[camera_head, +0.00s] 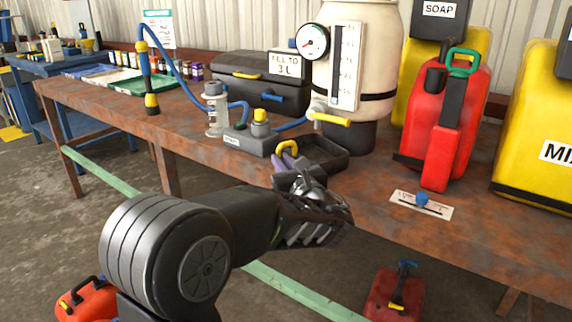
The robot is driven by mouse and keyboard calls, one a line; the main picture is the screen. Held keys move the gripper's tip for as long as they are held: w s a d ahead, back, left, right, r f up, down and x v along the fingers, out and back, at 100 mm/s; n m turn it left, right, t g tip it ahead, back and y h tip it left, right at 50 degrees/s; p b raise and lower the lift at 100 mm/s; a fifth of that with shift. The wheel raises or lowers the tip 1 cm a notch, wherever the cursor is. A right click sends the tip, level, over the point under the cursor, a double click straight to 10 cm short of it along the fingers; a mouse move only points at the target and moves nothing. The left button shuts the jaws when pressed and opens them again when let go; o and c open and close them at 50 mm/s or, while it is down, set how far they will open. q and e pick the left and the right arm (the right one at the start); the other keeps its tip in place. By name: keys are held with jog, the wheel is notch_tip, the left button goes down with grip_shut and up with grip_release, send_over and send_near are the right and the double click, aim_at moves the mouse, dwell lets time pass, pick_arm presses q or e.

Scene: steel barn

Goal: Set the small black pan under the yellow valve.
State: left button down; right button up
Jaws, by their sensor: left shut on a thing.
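The yellow valve (330,119) sticks out from the tank's lower front, above the pan in the picture. I cannot tell whether the pan rests on the bench or is held just above it. My left gripper (287,160) is at the pan's near left side, shut at a yellow loop (289,146) that seems to be the pan's handle. The exact grip is partly hidden. My right gripper is not in view.
A grey box with a yellow knob (260,128) and a clear bottle (214,112) stand left of the pan. A red can (446,130), yellow containers (541,140) and a gauge card with a blue knob (422,200) are to the right. The front bench edge (375,218) is bare.

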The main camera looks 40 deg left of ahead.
pick_arm(q)
jog(key=shift+a, duration=0.15)
jog(key=c, duration=1.9)
grip_release()
jog(key=shift+f, duration=0.15)
jog(key=o, duration=0.4)
jog(key=shift+o, duration=0.2)
jog(key=shift+r, duration=0.2)
jog(key=p+v, duration=0.5)
jog(key=v, duration=0.7)
jog(key=shift+f, duration=0.1)
